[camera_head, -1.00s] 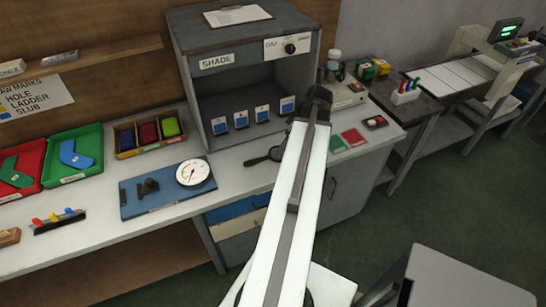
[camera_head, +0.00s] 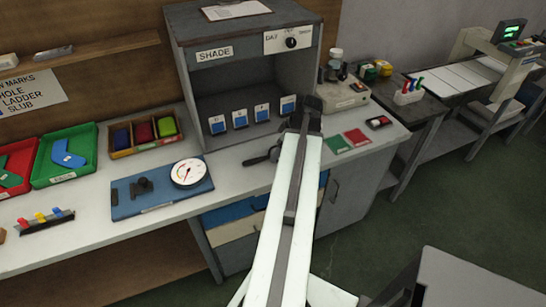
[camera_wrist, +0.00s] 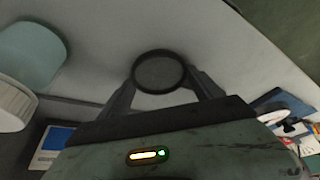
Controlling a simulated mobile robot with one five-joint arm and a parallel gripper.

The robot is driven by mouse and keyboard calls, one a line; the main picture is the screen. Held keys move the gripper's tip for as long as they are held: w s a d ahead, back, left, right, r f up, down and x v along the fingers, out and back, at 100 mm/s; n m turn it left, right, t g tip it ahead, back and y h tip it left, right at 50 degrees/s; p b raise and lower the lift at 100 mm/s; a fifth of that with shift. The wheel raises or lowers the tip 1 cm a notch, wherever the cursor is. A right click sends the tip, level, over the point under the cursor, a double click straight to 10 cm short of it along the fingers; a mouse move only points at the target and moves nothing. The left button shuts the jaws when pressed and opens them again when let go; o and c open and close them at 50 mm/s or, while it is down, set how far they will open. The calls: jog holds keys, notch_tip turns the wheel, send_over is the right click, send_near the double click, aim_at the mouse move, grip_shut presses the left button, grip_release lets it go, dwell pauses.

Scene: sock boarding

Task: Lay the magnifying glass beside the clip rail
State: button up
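The dark magnifying glass (camera_head: 258,159) lies on the grey bench just left of my arm in the head view, partly hidden by it. In the wrist view its round lens (camera_wrist: 160,73) shows between the tips of my gripper (camera_wrist: 162,76). The fingers are spread, one on each side of the lens; whether they touch its rim I cannot tell. My gripper's fingers are hidden behind the arm in the head view. The clip rail (camera_head: 46,225), a black bar with red, yellow and blue clips, stands at the bench's left front.
A blue board (camera_head: 150,207) with a round dial (camera_head: 189,172) lies between the clip rail and the magnifying glass. Green (camera_head: 92,170) and red trays stand behind the rail. The grey shade cabinet (camera_head: 190,75) rises behind the glass. Bare bench shows around the rail.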

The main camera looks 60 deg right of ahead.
jog(key=c, duration=0.4)
jog(key=shift+r+p, duration=0.4)
jog(key=shift+c, duration=0.2)
notch_tip(320, 180, up, 3)
jog(key=p, duration=0.3)
jog(key=s+r+p, duration=0.1)
jog(key=s, duration=1.5)
jog(key=shift+a, duration=0.3)
